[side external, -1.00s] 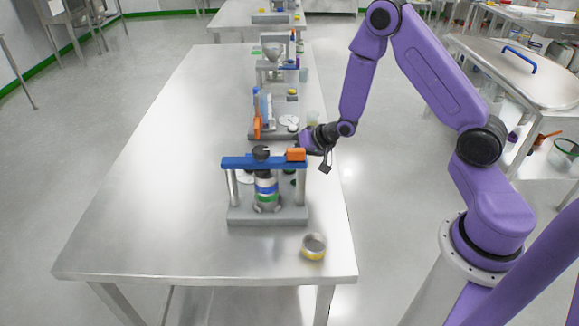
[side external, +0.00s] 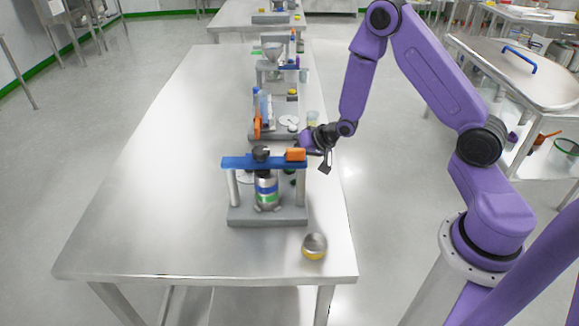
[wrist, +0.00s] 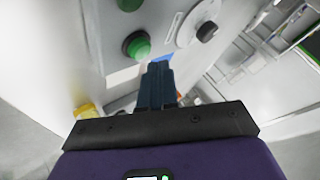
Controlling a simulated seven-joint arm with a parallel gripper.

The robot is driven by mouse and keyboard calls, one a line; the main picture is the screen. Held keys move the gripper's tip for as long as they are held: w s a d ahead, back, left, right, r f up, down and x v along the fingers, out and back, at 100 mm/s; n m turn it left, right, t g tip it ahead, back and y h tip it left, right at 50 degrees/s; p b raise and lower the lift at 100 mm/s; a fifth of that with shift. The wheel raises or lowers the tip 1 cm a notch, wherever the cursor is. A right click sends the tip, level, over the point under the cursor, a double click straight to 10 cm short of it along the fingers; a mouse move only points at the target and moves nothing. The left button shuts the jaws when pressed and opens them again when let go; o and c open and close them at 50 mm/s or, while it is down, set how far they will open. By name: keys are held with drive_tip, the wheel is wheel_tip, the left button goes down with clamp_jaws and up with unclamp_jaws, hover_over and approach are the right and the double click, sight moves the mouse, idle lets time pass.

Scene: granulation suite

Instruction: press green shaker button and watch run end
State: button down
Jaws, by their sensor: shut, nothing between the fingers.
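The shaker stands on the near table with a grey base (side external: 268,217), posts, a blue crossbar (side external: 250,162) with an orange block (side external: 295,154) and a black knob (side external: 261,152). A sieve stack (side external: 266,188) with blue and green bands sits under the bar. My gripper (wrist: 158,72) is shut and empty. In the side view its purple hand (side external: 307,142) is just behind the bar's right end, with the fingertips hidden. In the wrist view a green button (wrist: 137,45) is just ahead and left of the fingertips; I cannot tell if they touch. Another green round part (wrist: 130,4) is at the top edge.
A small silver cup with a yellow band (side external: 314,248) lies by the shaker's front right. Behind the shaker are another device with an orange and blue part (side external: 258,115) and a clear beaker (side external: 312,118). The table's left side (side external: 150,180) is bare.

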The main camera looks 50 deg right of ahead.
drive_tip(key=shift+f, duration=0.15)
drive_tip(key=shift+f, duration=0.25)
drive_tip(key=shift+f, duration=0.45)
idle(1.0)
drive_tip(key=shift+r, duration=0.9)
drive_tip(key=shift+r, duration=2.5)
